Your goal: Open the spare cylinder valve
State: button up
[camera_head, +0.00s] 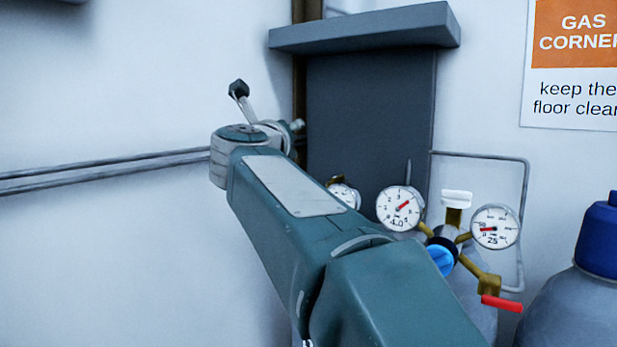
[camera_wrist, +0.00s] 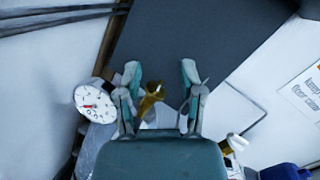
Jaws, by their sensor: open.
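My gripper (camera_wrist: 160,76) is open in the wrist view, with its two teal fingers apart. A brass fitting (camera_wrist: 151,98) shows between and beyond the fingers; I cannot tell whether they touch it. A round white gauge (camera_wrist: 95,101) is just left of the fingers. A white handle (camera_wrist: 236,143) is at lower right. In the head view, a white valve handle (camera_head: 456,198) tops a brass stem above a blue knob (camera_head: 440,260). My arm partly hides another gauge (camera_head: 344,195) there, and my fingers are not clear. I cannot tell which valve is the spare one.
Two dial gauges (camera_head: 400,208) and (camera_head: 495,227) flank the brass regulator. A red lever (camera_head: 500,302) sticks out below right. A grey cylinder with a blue cap (camera_head: 598,235) stands at far right. A dark panel (camera_head: 370,120) with a ledge is behind. Wall pipes (camera_head: 105,168) run left.

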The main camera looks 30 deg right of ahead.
aim_at(335, 177)
jog(key=d+f+m+g, duration=0.1)
jog(key=f+m+g, duration=0.1)
jog(key=m, duration=0.1)
jog(key=d+f+m+g+y, duration=0.1)
jog(key=d+f+m+g, duration=0.1)
jog(key=m+g, duration=0.1)
jog(key=d+f+m+g, duration=0.1)
jog(key=f+m+g, duration=0.1)
jog(key=m, duration=0.2)
jog(key=shift+s+d+f+m+g+y, duration=0.1)
jog(key=shift+d+m+g+y, duration=0.1)
jog(key=shift+m+g+y, duration=0.15)
jog(key=x, duration=1)
jog(key=shift+d+f, duration=0.15)
jog(key=shift+f, duration=0.05)
grip_shut()
